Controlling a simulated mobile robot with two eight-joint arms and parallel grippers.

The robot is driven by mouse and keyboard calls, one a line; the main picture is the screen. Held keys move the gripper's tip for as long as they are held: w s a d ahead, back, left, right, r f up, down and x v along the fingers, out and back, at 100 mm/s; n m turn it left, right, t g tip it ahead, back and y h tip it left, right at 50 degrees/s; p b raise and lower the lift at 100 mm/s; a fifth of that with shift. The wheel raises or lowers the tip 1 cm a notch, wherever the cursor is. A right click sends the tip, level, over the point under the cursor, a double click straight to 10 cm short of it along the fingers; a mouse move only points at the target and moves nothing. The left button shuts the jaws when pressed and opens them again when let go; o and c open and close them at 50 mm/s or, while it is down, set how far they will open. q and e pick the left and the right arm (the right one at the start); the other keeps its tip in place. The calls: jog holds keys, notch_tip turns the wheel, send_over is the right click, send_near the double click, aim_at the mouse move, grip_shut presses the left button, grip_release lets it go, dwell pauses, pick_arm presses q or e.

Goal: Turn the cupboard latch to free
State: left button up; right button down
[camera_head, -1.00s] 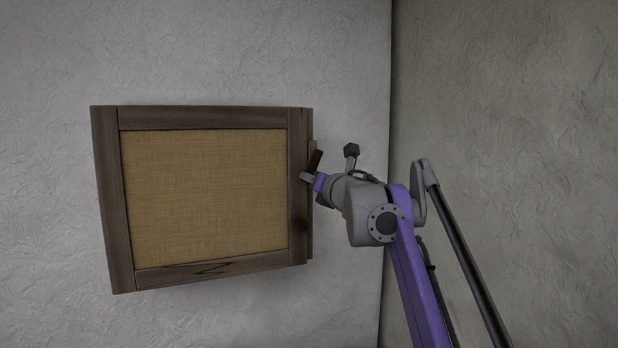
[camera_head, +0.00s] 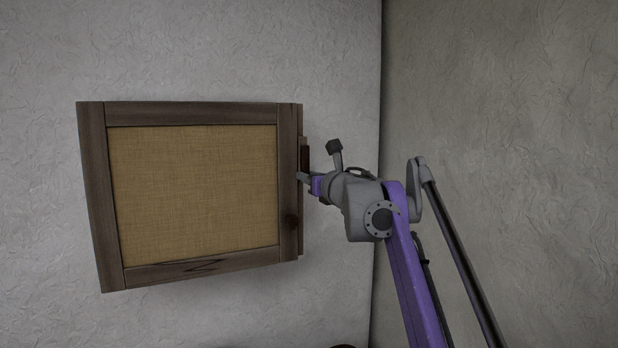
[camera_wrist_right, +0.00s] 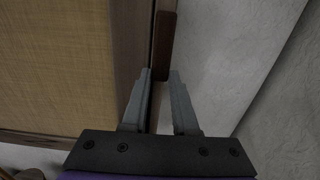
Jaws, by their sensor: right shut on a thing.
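The cupboard (camera_head: 92,200) hangs on the pale wall, with a dark wooden frame and a tan woven panel. Its latch (camera_head: 305,157) is a small dark brown bar at the right edge and stands about upright. My right gripper (camera_head: 302,178) reaches in from the right at the latch's lower end. In the right wrist view, the latch (camera_wrist_right: 167,45) runs up from between the fingertips (camera_wrist_right: 160,74), and the gripper is shut on it. The fingers partly hide its lower end. My left gripper is in neither view.
The cupboard's side frame (camera_wrist_right: 130,45) is close beside the left finger in the wrist view. The wall below the cupboard is mostly clear.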

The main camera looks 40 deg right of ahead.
jog(key=c, duration=0.7)
grip_release()
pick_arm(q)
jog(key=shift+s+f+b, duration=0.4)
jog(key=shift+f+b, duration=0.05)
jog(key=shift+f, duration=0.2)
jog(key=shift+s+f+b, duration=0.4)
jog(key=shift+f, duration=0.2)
pick_arm(e)
jog(key=shift+v, duration=5.4)
